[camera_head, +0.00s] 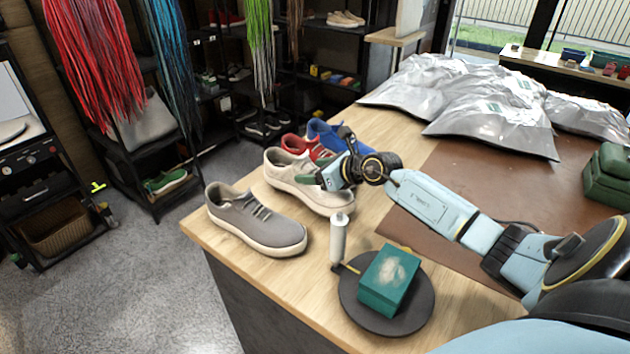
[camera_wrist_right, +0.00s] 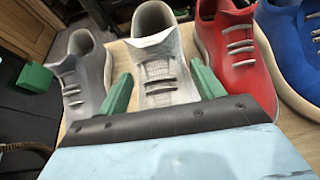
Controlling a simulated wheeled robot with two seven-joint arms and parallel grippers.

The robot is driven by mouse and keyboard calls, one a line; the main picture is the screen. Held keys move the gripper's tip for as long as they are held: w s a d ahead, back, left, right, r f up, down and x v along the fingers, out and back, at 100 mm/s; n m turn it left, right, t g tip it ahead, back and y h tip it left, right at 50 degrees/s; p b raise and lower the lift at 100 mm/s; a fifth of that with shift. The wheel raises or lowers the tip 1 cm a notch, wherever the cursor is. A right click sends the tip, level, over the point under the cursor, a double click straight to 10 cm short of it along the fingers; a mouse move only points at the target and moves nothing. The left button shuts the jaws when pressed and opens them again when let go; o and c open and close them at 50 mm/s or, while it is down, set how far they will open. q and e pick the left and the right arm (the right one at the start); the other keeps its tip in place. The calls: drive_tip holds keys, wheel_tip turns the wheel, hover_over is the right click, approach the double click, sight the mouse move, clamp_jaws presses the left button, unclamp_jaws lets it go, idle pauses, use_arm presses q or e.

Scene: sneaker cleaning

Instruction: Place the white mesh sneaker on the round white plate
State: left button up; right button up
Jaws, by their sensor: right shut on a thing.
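The white mesh sneaker (camera_head: 290,178) sits on the wooden tabletop between a grey sneaker and a red one, toe toward the lower right. My right gripper (camera_head: 318,183) reaches in from the right at its front part. In the right wrist view its green fingers (camera_wrist_right: 162,88) stand on either side of the white sneaker (camera_wrist_right: 157,58), shut on it. The gripper covers part of the shoe. My left gripper is not in view.
The grey sneaker (camera_head: 255,222) stands close on the left; the red sneaker (camera_head: 312,148) and blue sneaker (camera_head: 328,133) stand behind. A green block (camera_head: 388,282) rests on the dark plate, with an upright pale cylinder (camera_head: 338,240) beside it. Silver bags (camera_head: 480,100) lie at the back.

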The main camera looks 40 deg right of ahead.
wheel_tip(320, 180, down, 3)
drive_tip(key=shift+r, duration=0.2)
drive_tip(key=o, duration=0.8)
drive_tip(key=shift+f+b, duration=0.25)
drive_tip(key=shift+b, duration=0.05)
drive_tip(key=shift+c, duration=0.2)
drive_tip(key=o, duration=0.5)
drive_tip(key=shift+c, duration=0.2)
